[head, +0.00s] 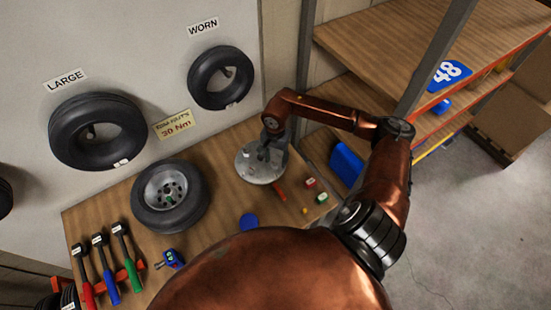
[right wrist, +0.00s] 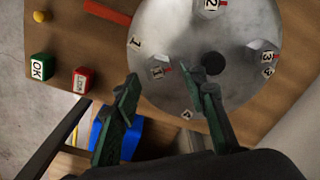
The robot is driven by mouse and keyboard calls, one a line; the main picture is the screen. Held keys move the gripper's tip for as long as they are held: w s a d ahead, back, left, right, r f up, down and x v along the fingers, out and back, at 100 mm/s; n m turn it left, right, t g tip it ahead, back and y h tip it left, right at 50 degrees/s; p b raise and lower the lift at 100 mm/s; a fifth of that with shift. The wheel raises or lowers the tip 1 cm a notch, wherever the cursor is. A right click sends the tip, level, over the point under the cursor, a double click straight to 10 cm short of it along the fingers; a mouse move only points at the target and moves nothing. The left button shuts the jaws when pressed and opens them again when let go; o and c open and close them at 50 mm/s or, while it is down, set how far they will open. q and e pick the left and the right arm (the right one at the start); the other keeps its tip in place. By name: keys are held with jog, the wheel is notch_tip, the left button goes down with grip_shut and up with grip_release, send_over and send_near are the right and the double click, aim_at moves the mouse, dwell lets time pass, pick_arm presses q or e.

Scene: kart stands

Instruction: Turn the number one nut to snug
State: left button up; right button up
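A round grey metal disc (head: 249,172) lies on the wooden bench and also shows in the right wrist view (right wrist: 160,25). The number one nut (right wrist: 158,71) is near a printed 1 on the disc. The number two nut (right wrist: 209,9) and number three nut (right wrist: 262,57) stand farther round, with a dark centre post (right wrist: 213,63). My right gripper (right wrist: 160,76) is open, its two dark green fingers apart at the disc. The number one nut appears between the fingertips; I cannot tell whether they touch it. The left gripper is not in view.
A tyred wheel (head: 170,197) lies left of the disc. Wrenches with red, blue and green handles (head: 132,276) lie at the bench's left. A green OK block (right wrist: 40,67), red LOW block (right wrist: 83,79) and red stick (right wrist: 107,12) are beside the disc. Shelves (head: 400,50) stand right.

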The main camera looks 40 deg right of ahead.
jog(key=shift+f, duration=0.25)
grip_shut()
dwell(0.3)
